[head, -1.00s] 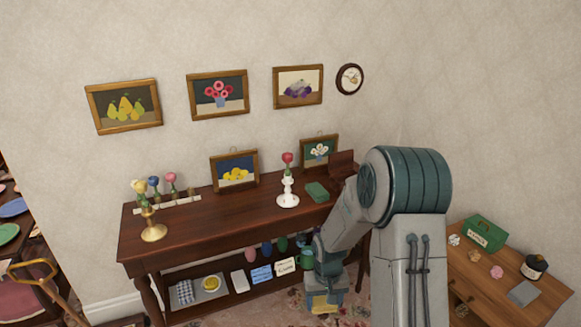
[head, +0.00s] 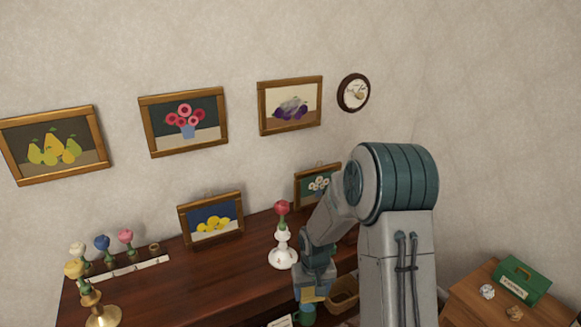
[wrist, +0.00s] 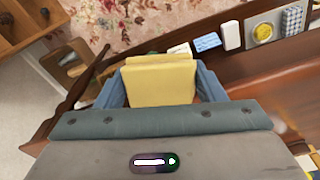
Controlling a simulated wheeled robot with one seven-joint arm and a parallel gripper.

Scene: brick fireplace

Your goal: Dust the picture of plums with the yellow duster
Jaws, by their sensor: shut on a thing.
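The picture of plums (head: 290,105) hangs on the wall in a wooden frame, the rightmost of three wall pictures in the head view. A greyish patch lies over the upper part of its fruit. My gripper (head: 312,292) is low in front of the sideboard's front edge, below and apart from the picture. In the wrist view my gripper's blue fingers (wrist: 108,90) are shut on the yellow duster (wrist: 160,82), a folded yellow block. In the head view only a small yellow part of the duster shows, at my gripper's lower end.
The dark sideboard (head: 175,285) stands under the pictures. On it are a white candlestick (head: 283,250) with a red flower, a brass candlestick (head: 103,315), and framed pictures of lemons (head: 211,222) and white flowers (head: 318,184).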

